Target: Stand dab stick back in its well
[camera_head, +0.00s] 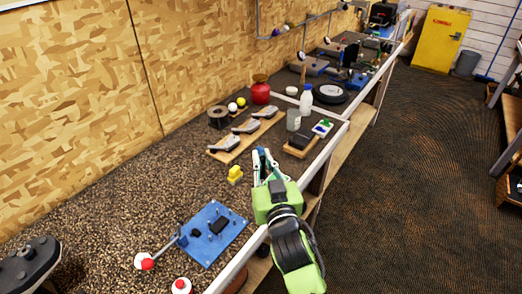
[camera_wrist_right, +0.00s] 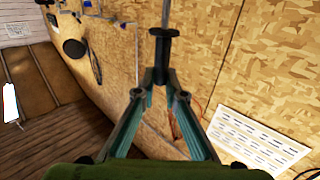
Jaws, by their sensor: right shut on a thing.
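My right gripper (camera_head: 265,156) is above the bench near its front edge, beyond the blue board. In the right wrist view, its fingers (camera_wrist_right: 160,75) are shut on a dark stick (camera_wrist_right: 164,48) with a wide collar and a thin grey shaft, which I take to be the dab stick. The shaft runs out of the top of that view. In the head view the held stick can hardly be made out. I cannot tell which thing on the bench holds its well. My left gripper is not in view.
A yellow block (camera_head: 235,174) is left of my gripper. Bench surface left of the block is clear.

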